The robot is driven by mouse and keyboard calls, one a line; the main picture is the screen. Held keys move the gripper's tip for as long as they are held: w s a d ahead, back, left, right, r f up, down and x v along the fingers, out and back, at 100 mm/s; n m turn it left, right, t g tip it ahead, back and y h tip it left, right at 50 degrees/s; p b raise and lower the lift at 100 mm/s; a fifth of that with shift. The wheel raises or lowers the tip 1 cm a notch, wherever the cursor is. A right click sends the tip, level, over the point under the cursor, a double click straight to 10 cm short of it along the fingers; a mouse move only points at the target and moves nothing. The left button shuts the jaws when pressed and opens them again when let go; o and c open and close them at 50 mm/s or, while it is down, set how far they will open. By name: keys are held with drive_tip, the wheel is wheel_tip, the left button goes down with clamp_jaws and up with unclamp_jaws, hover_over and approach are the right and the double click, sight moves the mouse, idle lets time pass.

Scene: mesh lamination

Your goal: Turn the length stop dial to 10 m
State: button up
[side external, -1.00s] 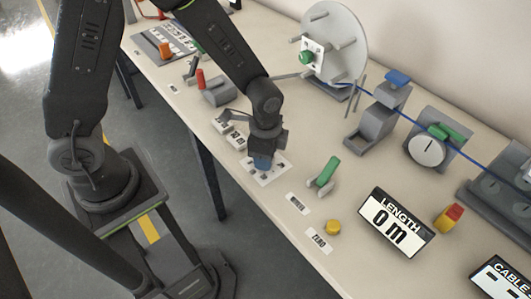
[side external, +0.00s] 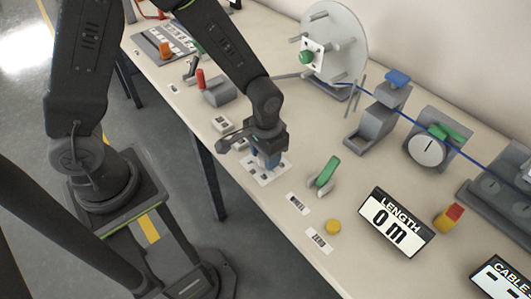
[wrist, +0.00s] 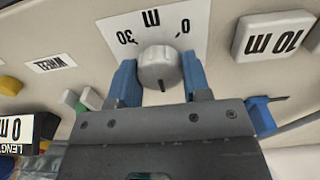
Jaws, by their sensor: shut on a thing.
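In the wrist view the length stop dial is a round light-grey knob (wrist: 158,66) with a dark pointer mark on its near side. It sits on a white dial plate (wrist: 118,25), where upside-down "30", "m" and "0" can be read; other markings are hidden by my gripper. My gripper (wrist: 158,78) has its blue fingers on both sides of the knob and is shut on it. In the side view my gripper (side external: 268,160) points down over the dial plate (side external: 283,165) and hides the knob. The length display (side external: 397,222) reads 0 m.
A raised block marked "10 m" (wrist: 273,35) stands beside the dial plate. A green-handled lever (side external: 327,172), a yellow button (side external: 333,227) and a red-yellow block (side external: 449,217) stand nearby. A reel (side external: 335,40) feeds a blue cable (side external: 425,131) along the back.

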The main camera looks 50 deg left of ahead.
drive_tip(key=n, duration=0.4)
drive_tip(key=shift+n, duration=2.3)
drive_tip(key=shift+w, duration=0.1)
drive_tip(key=o, duration=0.9)
drive_tip(key=shift+r, duration=0.15)
wheel_tip(320, 180, up, 14)
drive_tip(key=shift+f, duration=0.2)
